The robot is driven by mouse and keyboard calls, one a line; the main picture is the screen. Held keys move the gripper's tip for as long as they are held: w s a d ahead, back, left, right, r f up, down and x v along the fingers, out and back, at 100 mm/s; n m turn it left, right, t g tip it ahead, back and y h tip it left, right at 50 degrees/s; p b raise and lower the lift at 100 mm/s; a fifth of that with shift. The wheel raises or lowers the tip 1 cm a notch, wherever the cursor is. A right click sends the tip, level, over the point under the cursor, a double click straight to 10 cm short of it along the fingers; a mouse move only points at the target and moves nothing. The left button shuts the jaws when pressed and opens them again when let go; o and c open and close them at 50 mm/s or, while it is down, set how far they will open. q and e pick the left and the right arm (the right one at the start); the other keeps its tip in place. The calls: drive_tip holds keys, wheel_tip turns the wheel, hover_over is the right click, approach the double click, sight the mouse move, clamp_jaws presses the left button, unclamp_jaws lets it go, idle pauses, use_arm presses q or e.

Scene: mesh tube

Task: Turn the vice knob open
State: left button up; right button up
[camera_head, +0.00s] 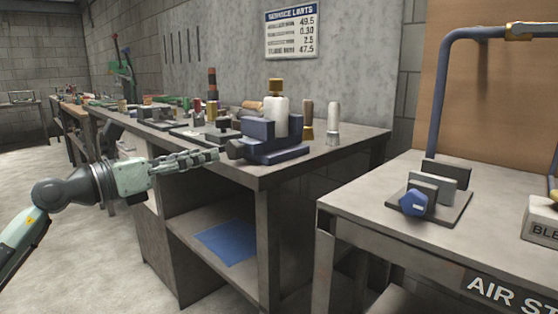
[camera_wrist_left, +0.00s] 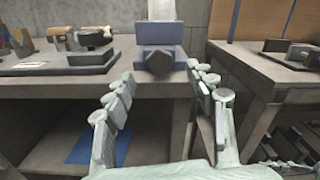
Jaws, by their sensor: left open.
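A blue vice (camera_head: 268,140) sits near the front corner of the grey workbench, holding a white cylinder (camera_head: 276,115) with a brass top. Its dark vice knob (camera_head: 235,149) faces left in the head view. In the left wrist view the knob (camera_wrist_left: 159,62) is centred in front of the blue vice body (camera_wrist_left: 160,35). My left gripper (camera_head: 208,157) is open and empty, its fingertips just left of the knob. In the wrist view the fingers spread to either side below the knob, apparently not touching it.
Another table (camera_head: 375,200) at right holds a small fixture with a blue knob (camera_head: 413,203).

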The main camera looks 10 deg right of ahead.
sight(230, 149)
use_arm(q)
drive_tip(key=shift+m, duration=0.4)
drive_tip(key=shift+x, duration=4.1)
use_arm(e)
drive_tip(key=shift+s+d+g, duration=0.3)
drive_tip(key=shift+s+d, duration=0.1)
drive_tip(key=shift+d, duration=0.4)
use_arm(q)
drive_tip(key=shift+f, duration=0.15)
drive_tip(key=c, duration=1.2)
drive_tip(key=n+p, duration=0.1)
drive_tip(key=p, duration=0.1)
drive_tip(key=shift+n+p, duration=0.3)
drive_tip(key=shift+p, duration=0.1)
use_arm(e)
drive_tip(key=s+d+f+m+g+h, duration=0.1)
drive_tip(key=s+d+f+g+h, duration=0.2)
drive_tip(key=s+d+f+g, duration=0.2)
drive_tip(key=shift+s+d+f+g+h, duration=0.4)
drive_tip(key=shift+s+d+f, duration=0.55)
drive_tip(key=shift+d+f, duration=0.75)
